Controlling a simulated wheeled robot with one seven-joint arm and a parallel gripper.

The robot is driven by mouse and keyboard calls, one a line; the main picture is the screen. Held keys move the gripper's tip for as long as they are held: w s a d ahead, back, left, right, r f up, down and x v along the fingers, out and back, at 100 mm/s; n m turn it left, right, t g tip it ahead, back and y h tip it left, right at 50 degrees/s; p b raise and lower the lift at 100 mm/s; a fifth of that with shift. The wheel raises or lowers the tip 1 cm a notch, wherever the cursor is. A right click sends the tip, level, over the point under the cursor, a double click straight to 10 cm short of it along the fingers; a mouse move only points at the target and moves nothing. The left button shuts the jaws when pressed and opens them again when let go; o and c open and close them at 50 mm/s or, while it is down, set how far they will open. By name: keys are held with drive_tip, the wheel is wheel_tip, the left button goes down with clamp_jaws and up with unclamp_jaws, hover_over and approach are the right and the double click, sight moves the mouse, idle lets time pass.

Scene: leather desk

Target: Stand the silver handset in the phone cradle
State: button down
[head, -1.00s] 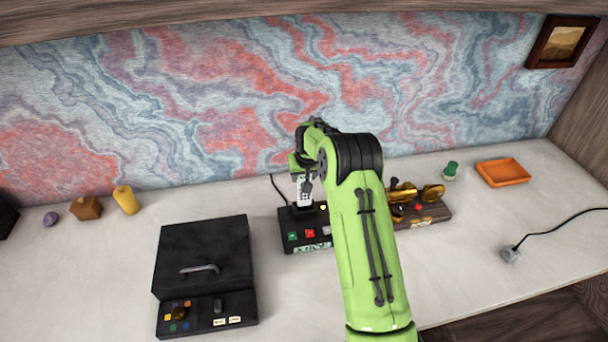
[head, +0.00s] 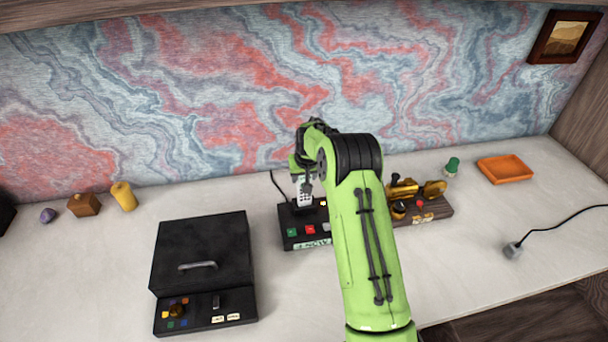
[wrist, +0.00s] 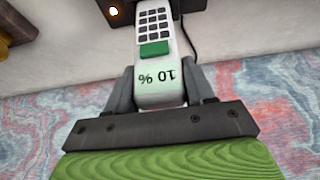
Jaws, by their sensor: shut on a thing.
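The silver handset (wrist: 158,45), with dark keys, a green button and "10 %" on its end, is upright in my gripper (wrist: 160,85). The gripper's two grey fingers are shut on its sides. In the head view the handset (head: 305,192) stands at the back of the black phone cradle (head: 289,240), its lower end meeting the cradle. The exact seating is too small to tell. The cradle also shows at the top of the wrist view (wrist: 190,5), with a lit orange lamp. My arm hides the cradle's right part.
A black box with a handle (head: 200,250) stands left of the cradle. A wooden base with brass parts (head: 430,212) stands close on the right. An orange tray (head: 505,170) and a green piece (head: 452,166) lie farther right. The front desk between box and arm is clear.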

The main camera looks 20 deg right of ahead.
drive_tip(key=shift+f+b, duration=0.7)
drive_tip(key=shift+f, duration=0.2)
drive_tip(key=shift+c, duration=1.6)
unclamp_jaws()
drive_tip(key=v, duration=1.5)
drive_tip(key=shift+r, duration=0.35)
drive_tip(key=shift+a, duration=0.1)
